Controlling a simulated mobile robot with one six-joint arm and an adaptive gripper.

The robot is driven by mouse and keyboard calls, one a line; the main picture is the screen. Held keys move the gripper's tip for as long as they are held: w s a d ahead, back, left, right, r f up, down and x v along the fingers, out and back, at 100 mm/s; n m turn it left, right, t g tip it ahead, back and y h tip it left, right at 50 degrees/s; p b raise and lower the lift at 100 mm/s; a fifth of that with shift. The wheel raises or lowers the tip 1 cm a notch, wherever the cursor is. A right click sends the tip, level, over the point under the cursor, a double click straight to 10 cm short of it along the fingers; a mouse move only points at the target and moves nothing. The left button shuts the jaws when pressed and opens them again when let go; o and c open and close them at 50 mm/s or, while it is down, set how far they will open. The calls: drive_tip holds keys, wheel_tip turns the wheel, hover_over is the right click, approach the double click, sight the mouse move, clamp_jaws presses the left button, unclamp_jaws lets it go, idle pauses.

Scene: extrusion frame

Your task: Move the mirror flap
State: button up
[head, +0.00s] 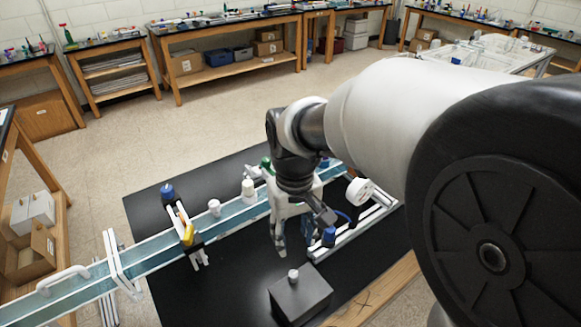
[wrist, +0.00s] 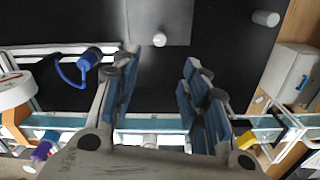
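I cannot tell for sure which part is the mirror flap. A dark grey box or plate (head: 300,295) with a small white knob (head: 293,275) lies on the black table top, in front of my gripper (head: 292,245). In the wrist view the grey plate (wrist: 160,12) is at the top, and its knob (wrist: 160,40) appears between my fingertips, apart from them. My gripper (wrist: 165,55) is open and empty, with blue pads on its fingers, and points down over the table. My gripper hides part of the frame behind it.
A long teal-sided extrusion frame (head: 165,240) crosses the table behind my gripper. It carries a yellow part (head: 188,236). A blue-capped part (head: 328,236) stands close right of my fingers, and a white round part (head: 360,191) beyond it. Black table top is clear left of the box.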

sight(293, 274)
wheel_tip(293, 274, down, 15)
drive_tip(key=b, duration=0.4)
drive_tip(key=shift+f, duration=0.15)
clamp_jaws()
idle(0.3)
